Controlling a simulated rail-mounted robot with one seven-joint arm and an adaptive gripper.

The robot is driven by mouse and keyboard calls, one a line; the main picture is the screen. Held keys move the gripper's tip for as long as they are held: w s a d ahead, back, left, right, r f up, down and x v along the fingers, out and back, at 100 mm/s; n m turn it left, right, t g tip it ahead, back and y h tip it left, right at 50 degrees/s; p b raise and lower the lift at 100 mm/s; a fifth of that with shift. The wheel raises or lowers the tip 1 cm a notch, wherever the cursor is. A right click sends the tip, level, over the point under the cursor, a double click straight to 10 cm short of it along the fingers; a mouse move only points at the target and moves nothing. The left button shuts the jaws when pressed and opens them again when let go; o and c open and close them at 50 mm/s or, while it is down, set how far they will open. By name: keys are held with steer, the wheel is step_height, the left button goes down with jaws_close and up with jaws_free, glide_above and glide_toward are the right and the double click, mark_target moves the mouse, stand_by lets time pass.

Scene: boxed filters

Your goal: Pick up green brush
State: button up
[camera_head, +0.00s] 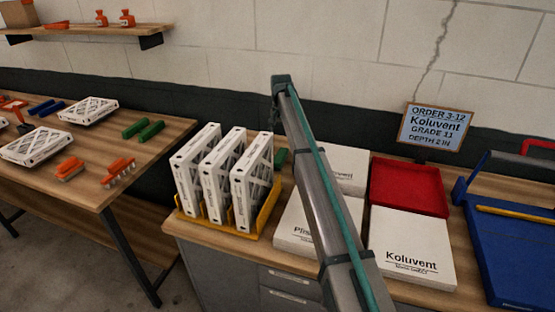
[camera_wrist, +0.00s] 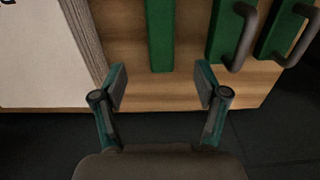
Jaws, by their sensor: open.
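In the wrist view, my gripper (camera_wrist: 160,85) is open and empty, its two fingers spread apart. A long green piece (camera_wrist: 160,36) lies on a wooden surface just beyond the fingertips, lined up with the gap between them. Two more green pieces with dark curved handles, a middle one (camera_wrist: 221,32) and a right one (camera_wrist: 273,32), lie beside it. I cannot tell for certain which is the brush; no bristles show. In the head view, part of a green thing (camera_head: 281,157) shows behind the white filters. My gripper is hidden there.
White framed filters (camera_head: 250,172) stand in a yellow rack (camera_head: 243,228). A white box (camera_wrist: 40,55) borders the green pieces on the left. A red tray (camera_head: 409,185) and a blue bin (camera_head: 515,250) are to the right. Orange brushes (camera_head: 118,172) lie on the left table.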

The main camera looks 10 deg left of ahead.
mark_target(280, 155)
step_height(280, 155, down, 10)
steer(key=p, duration=0.4)
steer(key=shift+a+f+p, duration=0.1)
steer(key=shift+f+p, duration=0.15)
steer(key=shift+p, duration=0.05)
steer(key=c, duration=1.3)
steer(key=shift+r, duration=0.1)
steer(key=shift+r+b, duration=0.4)
steer(key=shift+r, duration=0.3)
steer(key=s+d+r+b, duration=0.2)
steer(key=s+d+r, duration=0.1)
steer(key=s+d+r+b, duration=0.2)
steer(key=s+d+r, duration=0.1)
steer(key=s+r, duration=0.1)
steer(key=s+d+r+b, duration=0.2)
steer(key=s+d+r, duration=0.1)
steer(key=r, duration=0.1)
steer(key=shift+s+d+r, duration=0.2)
steer(key=shift+d+r, duration=0.05)
